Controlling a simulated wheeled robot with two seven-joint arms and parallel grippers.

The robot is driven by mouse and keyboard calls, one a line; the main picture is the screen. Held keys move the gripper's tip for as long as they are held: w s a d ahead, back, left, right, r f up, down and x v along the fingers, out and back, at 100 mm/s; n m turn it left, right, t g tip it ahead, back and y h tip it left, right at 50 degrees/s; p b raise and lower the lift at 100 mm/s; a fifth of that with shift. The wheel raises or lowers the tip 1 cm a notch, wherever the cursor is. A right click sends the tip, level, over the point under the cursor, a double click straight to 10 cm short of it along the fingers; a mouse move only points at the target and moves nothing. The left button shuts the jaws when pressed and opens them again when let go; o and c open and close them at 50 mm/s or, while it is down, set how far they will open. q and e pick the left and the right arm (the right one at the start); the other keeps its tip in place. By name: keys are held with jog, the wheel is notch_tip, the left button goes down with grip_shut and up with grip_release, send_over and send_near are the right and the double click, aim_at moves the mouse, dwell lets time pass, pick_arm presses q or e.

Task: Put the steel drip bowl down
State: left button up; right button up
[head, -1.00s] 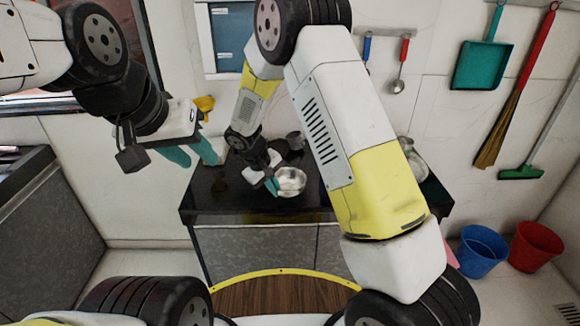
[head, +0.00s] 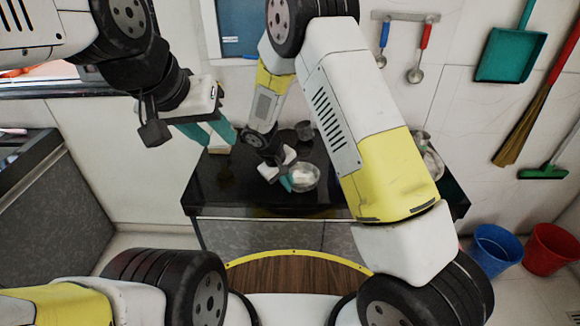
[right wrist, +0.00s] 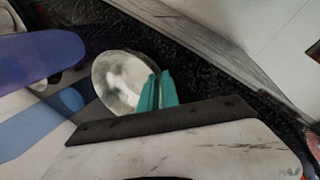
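The steel drip bowl (head: 306,178) is a shiny round bowl over the front part of the black counter (head: 232,196). It also shows in the right wrist view (right wrist: 118,82), tilted, with its inside facing the camera. My right gripper (head: 286,183) is at the bowl's left side in the head view. Its teal fingers (right wrist: 157,92) are close together at the bowl's rim and appear shut on it. Whether the bowl's underside touches the counter cannot be told. My left gripper (head: 220,138) hangs left of the counter's middle, its teal fingers apart and empty.
A dark cup (head: 304,131) stands farther back on the counter. Metal vessels (head: 421,142) at the counter's right are partly hidden by my right arm. A blue bucket (head: 494,250) and a red bucket (head: 550,248) stand on the floor at right. The counter's front left is clear.

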jog(key=o, duration=0.3)
jog(key=shift+r, duration=0.15)
jog(key=v, duration=1.2)
jog(key=s+d+r+m+y, duration=0.2)
jog(key=s+d+r, duration=0.1)
jog(key=d+r, duration=0.35)
jog(key=s+d+r+m+y, duration=0.1)
jog(key=s+d+r+m, duration=0.1)
jog(key=s+d+r, duration=0.45)
jog(key=s+d+r+m+t+y, duration=0.1)
jog(key=s+d+r, duration=0.1)
jog(key=s+r, duration=0.1)
jog(key=s+d+r+m+t, duration=0.1)
jog(key=s+d+r, duration=0.1)
jog(key=s, duration=0.3)
jog(key=s+d+r+m+t+y, duration=0.1)
jog(key=s+d+r, duration=0.1)
jog(key=s+r, duration=0.2)
jog(key=shift+d+t+y, duration=0.3)
jog(key=shift+t, duration=0.1)
dwell(0.5)
